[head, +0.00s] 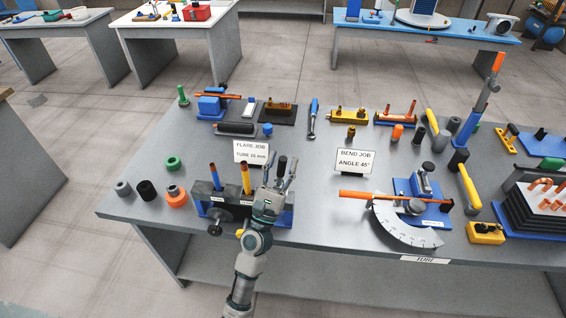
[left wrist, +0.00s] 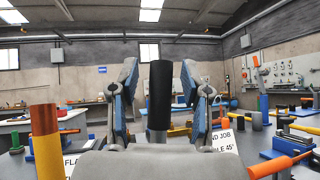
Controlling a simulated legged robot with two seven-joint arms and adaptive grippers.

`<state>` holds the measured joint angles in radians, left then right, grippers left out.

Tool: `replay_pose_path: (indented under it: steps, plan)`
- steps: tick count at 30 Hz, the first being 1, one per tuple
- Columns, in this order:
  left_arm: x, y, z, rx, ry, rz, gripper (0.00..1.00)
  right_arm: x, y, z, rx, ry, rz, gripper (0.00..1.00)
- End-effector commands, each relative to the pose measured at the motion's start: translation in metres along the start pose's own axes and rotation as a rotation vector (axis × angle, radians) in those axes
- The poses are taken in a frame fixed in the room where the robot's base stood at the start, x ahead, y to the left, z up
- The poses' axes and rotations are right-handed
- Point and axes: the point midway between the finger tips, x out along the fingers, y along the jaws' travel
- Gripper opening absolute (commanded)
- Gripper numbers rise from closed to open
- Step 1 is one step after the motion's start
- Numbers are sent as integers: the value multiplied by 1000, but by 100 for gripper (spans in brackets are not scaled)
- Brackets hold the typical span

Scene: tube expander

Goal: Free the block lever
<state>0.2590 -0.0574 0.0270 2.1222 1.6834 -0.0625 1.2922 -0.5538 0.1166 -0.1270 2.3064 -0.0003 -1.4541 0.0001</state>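My left gripper (head: 281,172) comes in from the front, fingers up around this handle. In the left wrist view the black handle (left wrist: 159,92) stands between the two blue-padded fingers, with a gap on each side. The gripper is open. The handle's lower part is hidden. My right gripper is not in view.
The yellow-banded tube (head: 246,178) stands close left of my gripper. The flare sign (head: 254,152) is just behind. A bending tool with a white angle scale (head: 405,228) and orange tube (head: 372,196) lies to the right. Loose rings (head: 146,190) lie left.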

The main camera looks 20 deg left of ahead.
Motion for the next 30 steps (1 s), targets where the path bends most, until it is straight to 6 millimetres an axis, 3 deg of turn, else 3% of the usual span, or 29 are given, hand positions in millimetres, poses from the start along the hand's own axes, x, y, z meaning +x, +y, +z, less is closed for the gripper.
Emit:
replay_pose_path:
  steps: [11, 24, 30]
  plan:
    - [-7, 0, 0, -4, 2, 2, 48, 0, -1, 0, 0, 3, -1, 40]
    - [-68, 0, -2, -1, 3, 1, 48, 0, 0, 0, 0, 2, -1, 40]
    - [-76, 0, -2, 1, 0, -1, 48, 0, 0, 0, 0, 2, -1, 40]
